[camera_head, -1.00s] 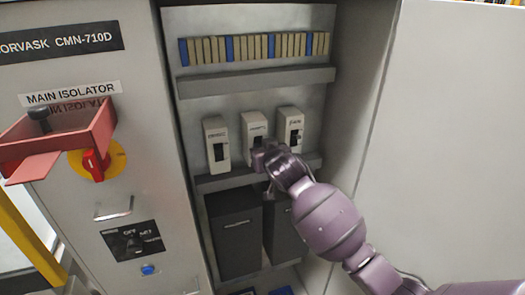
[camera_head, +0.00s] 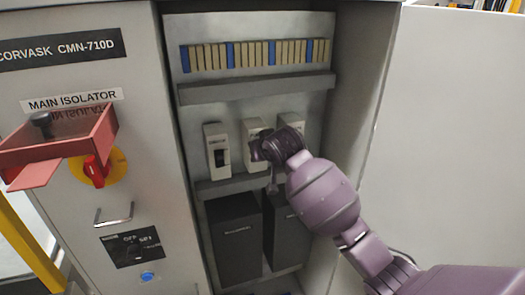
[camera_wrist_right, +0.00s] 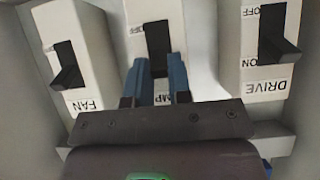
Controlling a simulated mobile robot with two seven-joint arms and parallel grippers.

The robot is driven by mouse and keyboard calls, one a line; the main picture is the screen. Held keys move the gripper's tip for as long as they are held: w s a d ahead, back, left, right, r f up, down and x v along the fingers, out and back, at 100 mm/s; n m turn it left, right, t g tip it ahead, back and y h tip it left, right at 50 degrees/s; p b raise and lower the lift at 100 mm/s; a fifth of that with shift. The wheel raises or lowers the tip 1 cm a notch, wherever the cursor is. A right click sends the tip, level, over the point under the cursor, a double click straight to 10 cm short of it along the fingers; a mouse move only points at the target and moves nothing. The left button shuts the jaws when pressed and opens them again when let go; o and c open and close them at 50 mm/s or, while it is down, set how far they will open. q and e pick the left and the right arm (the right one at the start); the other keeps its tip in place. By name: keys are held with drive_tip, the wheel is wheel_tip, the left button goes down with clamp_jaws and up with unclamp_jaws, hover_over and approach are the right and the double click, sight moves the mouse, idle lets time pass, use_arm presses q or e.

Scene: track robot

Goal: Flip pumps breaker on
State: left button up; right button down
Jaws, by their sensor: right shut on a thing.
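The pumps breaker is the middle of three white breakers in the cabinet. It shows in the head view (camera_head: 251,127), partly behind my right gripper (camera_head: 262,150). In the right wrist view its label is mostly covered, with "MP" showing, and its black toggle (camera_wrist_right: 157,45) stands between the two blue fingers of my right gripper (camera_wrist_right: 162,82). The fingers are shut on the toggle's near end. "OFF" is printed beside the toggle's far end in this view. The toggle's exact position is hard to tell. My left gripper is out of view.
The fan breaker (camera_wrist_right: 75,50) and drive breaker (camera_wrist_right: 265,45) stand close on either side. Grey ledges (camera_head: 255,88) run above and below the row. A red box (camera_head: 60,145) projects from the left panel, beside the main isolator knob (camera_head: 95,170).

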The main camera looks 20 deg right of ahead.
drive_tip(key=c, duration=1)
unclamp_jaws()
drive_tip(key=shift+c, duration=0.2)
drive_tip(key=shift+r, duration=0.1)
drive_tip(key=v, duration=1)
drive_tip(key=shift+s+b, duration=0.3)
drive_tip(key=shift+b, duration=0.15)
drive_tip(key=shift+r, duration=0.2)
